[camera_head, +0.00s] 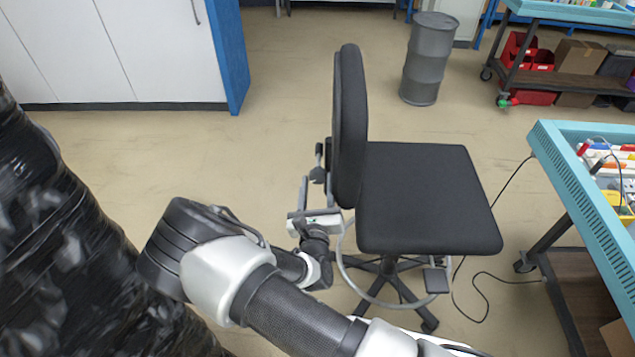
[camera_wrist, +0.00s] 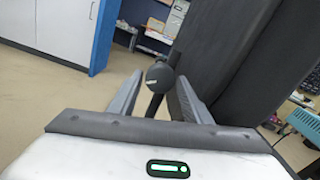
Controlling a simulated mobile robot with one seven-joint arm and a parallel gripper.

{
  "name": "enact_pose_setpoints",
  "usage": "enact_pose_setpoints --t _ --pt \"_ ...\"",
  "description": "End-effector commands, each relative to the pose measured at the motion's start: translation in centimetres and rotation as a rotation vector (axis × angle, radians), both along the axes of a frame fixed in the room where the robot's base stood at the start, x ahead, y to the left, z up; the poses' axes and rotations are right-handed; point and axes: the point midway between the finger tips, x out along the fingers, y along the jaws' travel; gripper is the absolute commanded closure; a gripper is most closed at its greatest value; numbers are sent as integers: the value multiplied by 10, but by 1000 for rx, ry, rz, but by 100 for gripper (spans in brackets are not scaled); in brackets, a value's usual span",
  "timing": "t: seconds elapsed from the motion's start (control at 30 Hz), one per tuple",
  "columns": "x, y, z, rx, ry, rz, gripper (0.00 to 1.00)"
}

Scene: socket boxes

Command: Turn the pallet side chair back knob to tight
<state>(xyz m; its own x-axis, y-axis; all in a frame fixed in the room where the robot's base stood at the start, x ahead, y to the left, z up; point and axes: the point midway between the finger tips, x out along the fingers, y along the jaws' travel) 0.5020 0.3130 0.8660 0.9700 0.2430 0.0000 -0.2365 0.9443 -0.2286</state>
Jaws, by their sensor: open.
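The black office chair (camera_head: 425,195) stands in the middle of the head view, its upright back (camera_head: 349,125) seen nearly edge-on. Its back also fills the upper right of the wrist view (camera_wrist: 220,50). The round dark knob (camera_wrist: 159,75), with a pale mark on its face, sits on a dark bar behind the chair back. My gripper (camera_wrist: 155,97) is open, with one finger to each side of the knob in the picture. I cannot tell whether either finger touches it. In the head view my gripper (camera_head: 308,188) is beside the rear of the chair back.
A black-wrapped pallet load (camera_head: 80,250) stands close at the left. A blue-edged cart (camera_head: 580,190) is at the right and a grey drum (camera_head: 428,58) at the back. White cabinets (camera_head: 120,50) stand back left. Cables lie on the floor right of the chair.

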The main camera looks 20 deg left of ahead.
Motion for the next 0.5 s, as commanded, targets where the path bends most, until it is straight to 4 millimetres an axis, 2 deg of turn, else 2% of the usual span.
enact_pose_setpoints --t 0.1,0.37,0.5 --pt "6 1 0 0 1 0 56" --pt "7 2 0 -1 1 0 56" --pt "7 2 0 0 0 0 78"
